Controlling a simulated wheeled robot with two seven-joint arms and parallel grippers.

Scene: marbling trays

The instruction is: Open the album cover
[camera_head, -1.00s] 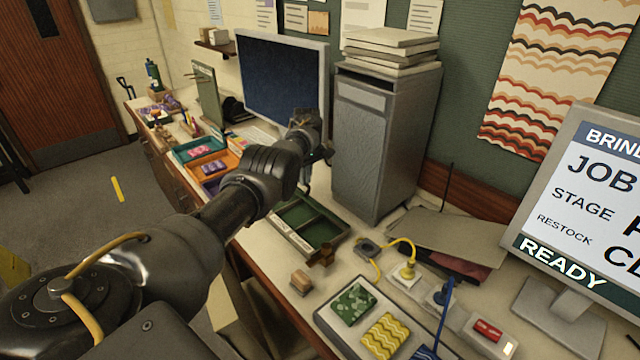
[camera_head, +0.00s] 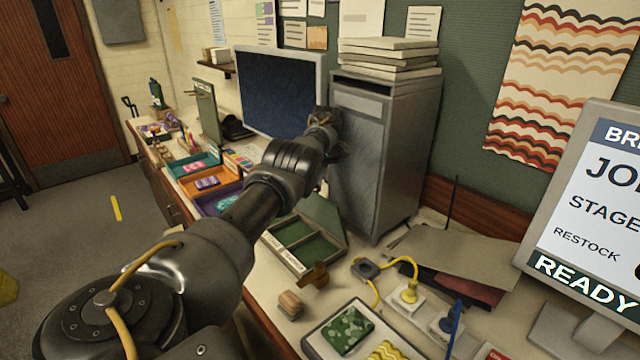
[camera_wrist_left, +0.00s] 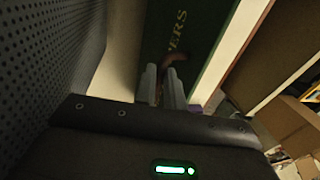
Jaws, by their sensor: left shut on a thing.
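The album cover (camera_wrist_left: 190,35) is a dark green panel with gold letters ending in "ERS", seen close up in the left wrist view. A pale strip runs along its right side. My left gripper (camera_wrist_left: 162,88) is shut on a brown tab (camera_wrist_left: 173,62) at the cover. In the head view my left gripper (camera_head: 328,138) is beside the grey cabinet, in front of the monitor. My forearm hides much of the area below it there, and the album cannot be clearly made out. My right gripper is not in view.
A grey cabinet (camera_head: 365,165) with several stacked boards on top stands close right of the gripper. A monitor (camera_head: 275,90) is behind it. A green divided tray (camera_head: 283,262), a small wooden block (camera_head: 290,305) and yellow-plugged cables (camera_head: 410,292) lie nearer on the bench.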

